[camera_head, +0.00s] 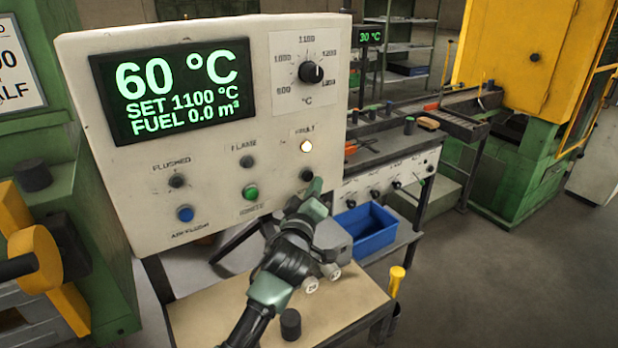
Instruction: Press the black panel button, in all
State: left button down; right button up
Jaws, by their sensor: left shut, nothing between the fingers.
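The black panel button (306,174) is at the lower right of the cream control panel (215,225), below the lit FAULT lamp (306,146). My left gripper (316,187) is shut and empty. Its tip is at the lower right edge of the black button in the picture and partly overlaps it. I cannot tell whether the tip touches the button. The label under the button is hidden by the gripper. The display (175,90) reads 60 °C, SET 1100 °C, FUEL 0.0 m³. My right gripper is not in view.
A green button (250,192) and a blue button (185,214) sit left on the panel. A black dial (311,72) is above. Below are a wooden bench top (345,305) with a black cylinder (290,324) and, behind, a blue bin (366,231).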

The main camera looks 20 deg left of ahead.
pick_arm(q)
jog(key=shift+w+a, duration=0.1)
jog(key=shift+w+a, duration=0.2)
jog(key=shift+a, duration=0.05)
dwell(0.3)
jog(key=shift+w+a, duration=0.25)
jog(key=shift+a, duration=0.05)
dwell(0.8)
jog(key=shift+s+d, duration=0.55)
jog(key=shift+d, duration=0.05)
jog(key=shift+s+d, duration=0.75)
jog(key=shift+d, duration=0.25)
jog(key=shift+s+d, duration=0.75)
jog(key=shift+d, duration=0.25)
